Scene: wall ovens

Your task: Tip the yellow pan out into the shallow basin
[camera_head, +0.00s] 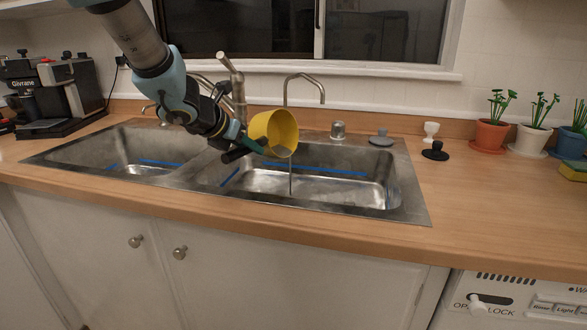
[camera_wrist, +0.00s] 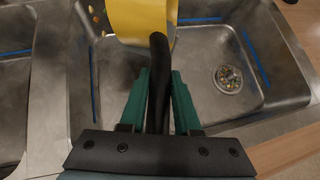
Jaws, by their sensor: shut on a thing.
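The yellow pan (camera_head: 273,128) is held tilted on its side above the right basin (camera_head: 375,196). Its open side faces down and to the right. A thin grey streak runs from its lower rim down towards the basin; I cannot tell for sure whether it is liquid. My gripper (camera_head: 244,146) is shut on the pan's dark handle. In the wrist view the green fingers of my gripper (camera_wrist: 160,88) sit on both sides of the handle, and the yellow pan (camera_wrist: 140,20) is beyond them. The left basin (camera_head: 118,150) lies beside the right one. I cannot tell which is shallower.
Taps (camera_head: 235,85) rise behind the sink, close to my arm. A drain (camera_wrist: 228,79) shows in the right basin. A coffee machine (camera_head: 70,90) stands at left; an egg cup (camera_head: 431,131) and potted plants (camera_head: 491,135) stand at right. The right counter front is clear.

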